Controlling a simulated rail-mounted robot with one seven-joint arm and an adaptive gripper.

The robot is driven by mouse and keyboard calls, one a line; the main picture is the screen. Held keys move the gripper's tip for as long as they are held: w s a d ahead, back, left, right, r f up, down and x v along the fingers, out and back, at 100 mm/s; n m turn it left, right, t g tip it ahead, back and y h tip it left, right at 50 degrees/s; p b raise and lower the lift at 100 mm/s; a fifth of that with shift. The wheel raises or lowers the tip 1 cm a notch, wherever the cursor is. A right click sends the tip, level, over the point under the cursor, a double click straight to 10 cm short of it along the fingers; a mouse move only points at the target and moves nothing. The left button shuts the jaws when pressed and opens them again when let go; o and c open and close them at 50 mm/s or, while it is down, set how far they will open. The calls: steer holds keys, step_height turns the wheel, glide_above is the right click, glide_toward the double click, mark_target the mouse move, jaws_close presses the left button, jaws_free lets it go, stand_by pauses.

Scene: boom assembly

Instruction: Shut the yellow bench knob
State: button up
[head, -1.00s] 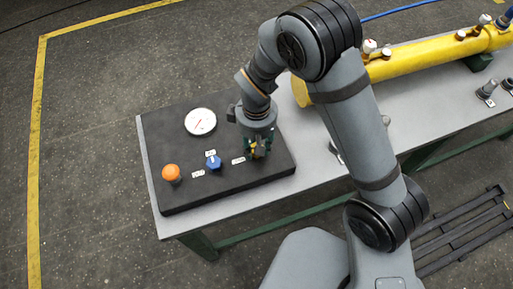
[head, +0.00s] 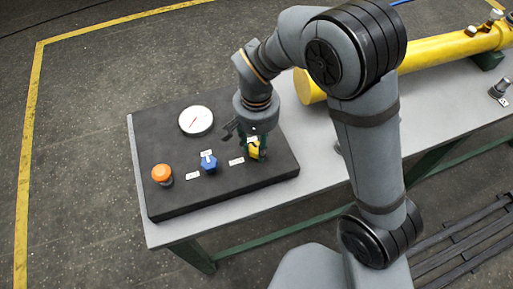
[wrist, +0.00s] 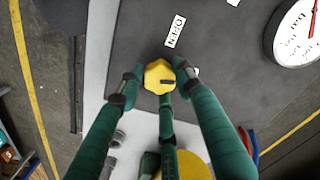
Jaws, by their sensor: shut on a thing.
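The yellow bench knob (head: 253,150) stands at the right of the black panel (head: 215,190). My gripper (head: 257,143) points down over the knob. In the wrist view the green fingers of my gripper (wrist: 157,84) close around the knob from several sides, with their tips against it. Part of the knob is hidden by my gripper in the head view.
A blue knob (head: 208,164), an orange button (head: 162,174) and a round white gauge (head: 196,121) sit on the same panel, left of my gripper. A yellow cylinder (head: 420,55) lies on the grey bench to the right. Dark slats (head: 460,245) are on the floor.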

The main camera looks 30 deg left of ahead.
mark_target(257, 147)
steer(key=shift+m+b, duration=1.05)
steer(key=shift+m, duration=0.95)
steer(key=o, duration=1.1)
steer(key=shift+o, duration=0.2)
steer(key=shift+r, duration=0.1)
step_height(257, 147, up, 12)
steer(key=shift+f, duration=0.2)
step_height(257, 147, down, 12)
steer(key=shift+r, duration=0.1)
